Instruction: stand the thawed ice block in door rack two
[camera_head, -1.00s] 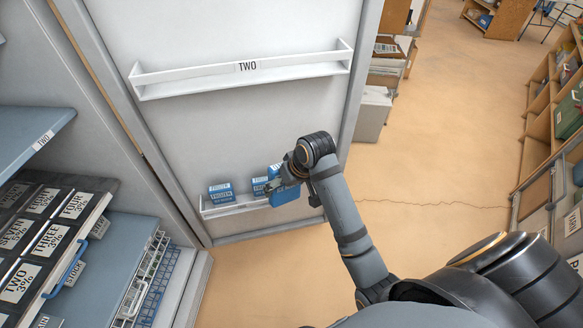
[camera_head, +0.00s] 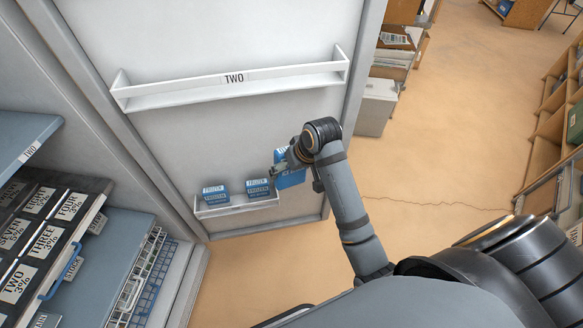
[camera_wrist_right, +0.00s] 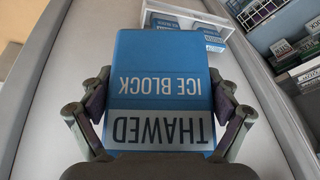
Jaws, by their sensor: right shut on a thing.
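My right gripper (camera_head: 284,166) is shut on a blue block (camera_head: 291,180) in front of the open door's lower part. In the right wrist view the block (camera_wrist_right: 160,70) shows a label reading THAWED ICE BLOCK, upside down in the picture, with a finger on each side. Door rack two (camera_head: 235,92) is a white, empty shelf labelled TWO, higher on the door than the gripper. A lower white door rack (camera_head: 238,208) holds two blue blocks labelled FROZEN, one left (camera_head: 214,194) and one right (camera_head: 257,189). The held block is to the right of them. My left gripper is not in view.
Shelves with dark numbered boxes (camera_head: 45,240) and a wire basket (camera_head: 145,280) stand at the left. A wooden shelf (camera_head: 560,120) lines the right. A grey bin (camera_head: 376,108) stands beyond the door. Open floor lies right of the door.

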